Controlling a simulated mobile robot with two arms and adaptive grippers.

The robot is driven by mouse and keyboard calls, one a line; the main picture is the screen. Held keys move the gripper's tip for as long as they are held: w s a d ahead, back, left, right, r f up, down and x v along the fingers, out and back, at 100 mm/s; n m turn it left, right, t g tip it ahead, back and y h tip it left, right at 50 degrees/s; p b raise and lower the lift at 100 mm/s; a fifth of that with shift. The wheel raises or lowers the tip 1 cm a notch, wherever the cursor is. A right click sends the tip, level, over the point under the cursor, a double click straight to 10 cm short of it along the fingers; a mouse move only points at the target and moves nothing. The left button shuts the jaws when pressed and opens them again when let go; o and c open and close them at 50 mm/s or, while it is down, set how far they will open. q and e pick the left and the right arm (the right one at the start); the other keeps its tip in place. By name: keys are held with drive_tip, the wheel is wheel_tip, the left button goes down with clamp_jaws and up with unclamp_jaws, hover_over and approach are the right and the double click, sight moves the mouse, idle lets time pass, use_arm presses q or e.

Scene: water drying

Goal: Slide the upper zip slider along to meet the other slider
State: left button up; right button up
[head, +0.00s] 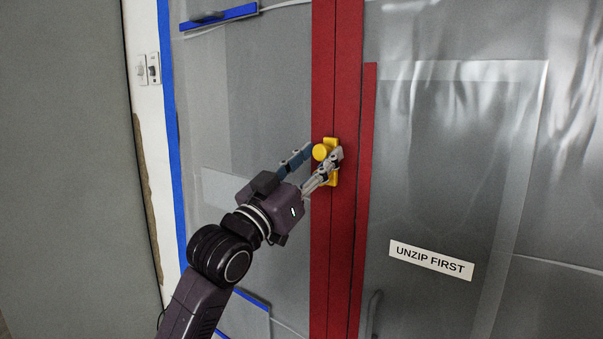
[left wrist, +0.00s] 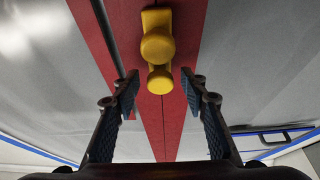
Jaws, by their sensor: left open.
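A yellow zip slider (head: 333,177) with a round knob (head: 320,152) sits on the red zip strip (head: 347,230) of the plastic sheet. My left gripper (head: 322,152) is open at the slider, with one fingertip on each side of the knob in the head view. The far finger covers part of the slider there. In the left wrist view, the yellow knob (left wrist: 157,46) shows just beyond the open fingertips (left wrist: 160,82), with gaps on both sides. A smaller yellow part (left wrist: 160,79) shows below it. I cannot tell whether this belongs to a second slider. My right gripper is not in view.
The grey plastic sheet (head: 430,190) hangs on both sides of the strip. A label reading "UNZIP FIRST" (head: 431,260) is on its right part. Blue tape (head: 172,150) edges the left side, beside a light switch (head: 147,68) on the wall.

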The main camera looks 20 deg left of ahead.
use_arm(q)
drive_tip(key=v, duration=1.1)
drive_tip(key=shift+w, duration=0.1)
